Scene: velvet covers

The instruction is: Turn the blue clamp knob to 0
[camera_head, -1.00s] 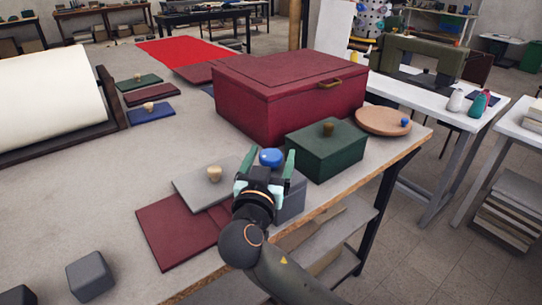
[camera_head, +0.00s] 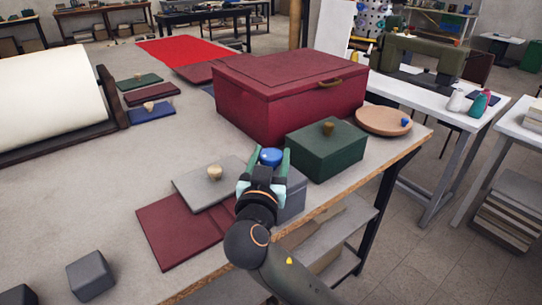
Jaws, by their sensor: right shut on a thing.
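The blue clamp knob (camera_head: 271,156) sits on top of a grey box (camera_head: 293,200) near the table's front edge. My right gripper (camera_head: 270,160) is shut on the knob, with a green finger on each side of it. Its wrist and arm come up from the bottom of the view and hide much of the grey box. Any marks or a 0 around the knob are too small or hidden to read. My left gripper is not in view.
A green box (camera_head: 326,152) stands close to the right, and a large dark red box (camera_head: 285,101) behind. A grey lid (camera_head: 200,190) and dark red panels (camera_head: 175,228) lie to the left. A round wooden board (camera_head: 383,121) is at the right edge.

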